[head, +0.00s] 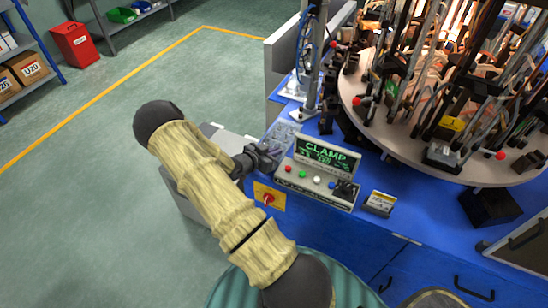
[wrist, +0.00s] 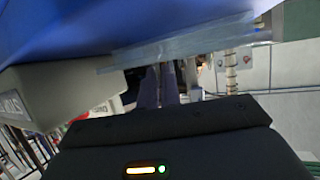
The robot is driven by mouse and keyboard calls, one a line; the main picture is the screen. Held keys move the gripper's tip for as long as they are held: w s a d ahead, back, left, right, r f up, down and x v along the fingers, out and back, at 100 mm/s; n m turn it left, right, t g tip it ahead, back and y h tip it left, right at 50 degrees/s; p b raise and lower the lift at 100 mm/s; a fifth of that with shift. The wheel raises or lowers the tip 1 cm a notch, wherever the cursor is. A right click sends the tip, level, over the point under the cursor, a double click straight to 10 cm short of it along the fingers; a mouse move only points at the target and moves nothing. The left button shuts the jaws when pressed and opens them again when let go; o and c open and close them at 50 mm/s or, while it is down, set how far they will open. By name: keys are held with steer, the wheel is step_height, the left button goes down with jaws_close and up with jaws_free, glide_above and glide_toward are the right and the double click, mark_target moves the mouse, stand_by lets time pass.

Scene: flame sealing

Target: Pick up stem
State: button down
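My gripper (head: 268,158) is at the left edge of the blue workbench, beside a clear tray (head: 284,134) and the left end of the CLAMP control box. In the wrist view its two grey fingers (wrist: 158,86) point away from the camera and lie close together. Whether they are fully shut or hold anything is too small to tell. In that view the translucent tray edge (wrist: 190,50) crosses above the fingers. I cannot make out a stem clearly in either view; the tray's contents are small and partly hidden by the gripper.
The CLAMP control box (head: 315,188) stands just right of my gripper, with a small sign (head: 380,202) beside it. A large round carousel (head: 430,150) crowded with rods fills the back right. A metal post (head: 307,75) stands behind the tray. Open floor lies left.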

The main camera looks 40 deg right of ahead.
stand_by(0.3)
step_height(320, 180, up, 10)
stand_by(0.6)
stand_by(0.4)
